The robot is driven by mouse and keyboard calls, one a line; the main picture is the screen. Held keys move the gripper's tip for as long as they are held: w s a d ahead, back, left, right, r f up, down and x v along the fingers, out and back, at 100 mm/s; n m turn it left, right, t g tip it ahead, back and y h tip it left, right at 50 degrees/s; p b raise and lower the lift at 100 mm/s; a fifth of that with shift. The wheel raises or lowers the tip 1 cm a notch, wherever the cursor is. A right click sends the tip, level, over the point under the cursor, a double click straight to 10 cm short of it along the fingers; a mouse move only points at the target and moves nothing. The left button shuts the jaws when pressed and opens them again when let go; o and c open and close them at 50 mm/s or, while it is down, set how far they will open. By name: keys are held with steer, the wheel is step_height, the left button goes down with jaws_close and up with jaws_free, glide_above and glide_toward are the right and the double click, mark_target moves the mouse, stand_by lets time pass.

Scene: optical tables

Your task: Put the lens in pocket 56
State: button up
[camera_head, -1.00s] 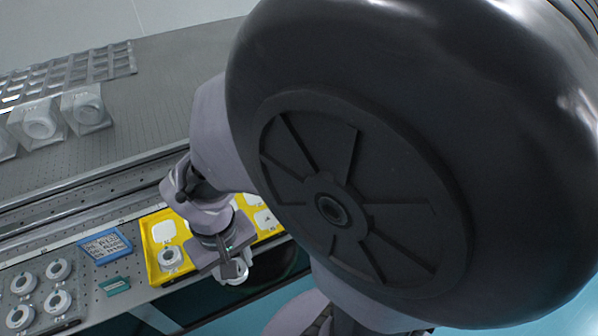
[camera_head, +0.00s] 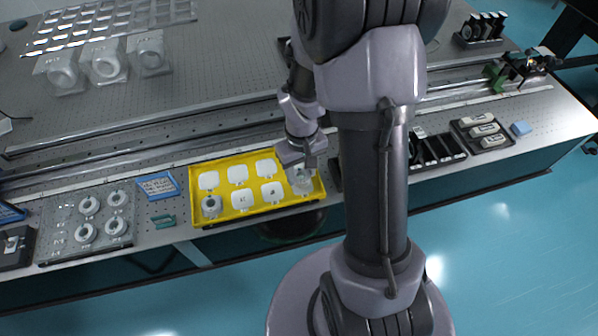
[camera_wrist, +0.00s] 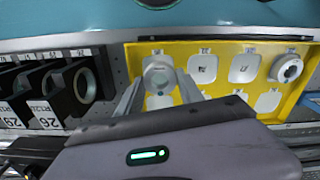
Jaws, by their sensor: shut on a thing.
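My gripper (camera_wrist: 160,88) is shut on a round, pale lens (camera_wrist: 160,73) in a ring mount, held between the two fingertips. In the head view my gripper (camera_head: 302,166) is at the right end of the yellow tray (camera_head: 262,208), with the lens (camera_head: 301,184) just below it. The tray (camera_wrist: 215,46) has two rows of white square pockets with small labels I cannot read. The lens is over or in the corner pocket nearest the black holders; I cannot tell whether it touches the pocket. A second ring-mounted part (camera_wrist: 287,68) sits in the opposite corner pocket.
Black slotted holders (camera_wrist: 72,88) with numbered labels stand close beside the tray. A plate of grey rings (camera_head: 88,220), a blue-edged label card (camera_head: 158,186) and a green block (camera_head: 163,221) lie to the left. The table's front edge is close to the tray.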

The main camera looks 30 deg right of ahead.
mark_target(302, 174)
steer(key=f+b, duration=0.1)
steer(key=f, duration=0.1)
steer(key=f+b, duration=0.1)
steer(key=f, duration=0.1)
steer(key=shift+w+d, duration=0.15)
steer(key=shift+d, duration=0.05)
steer(key=shift+r, duration=0.25)
steer(key=shift+f, duration=0.15)
steer(key=o, duration=1.1)
